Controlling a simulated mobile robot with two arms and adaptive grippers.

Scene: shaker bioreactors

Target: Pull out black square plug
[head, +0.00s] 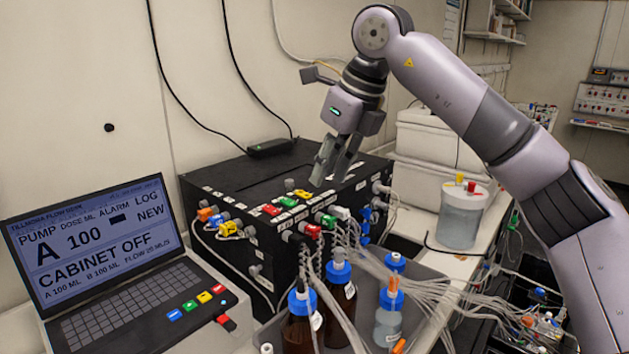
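A black box unit (225,178) stands against the wall with rows of coloured plugs on its top and front. My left gripper is not in view.
A laptop-like controller (110,250) reads "CABINET OFF" at left. Blue-capped bottles (340,290) and many clear tubes crowd the space before the box. A jar (460,215) and white bins (430,140) stand at right. A black adapter (270,148) lies on the box's back edge.

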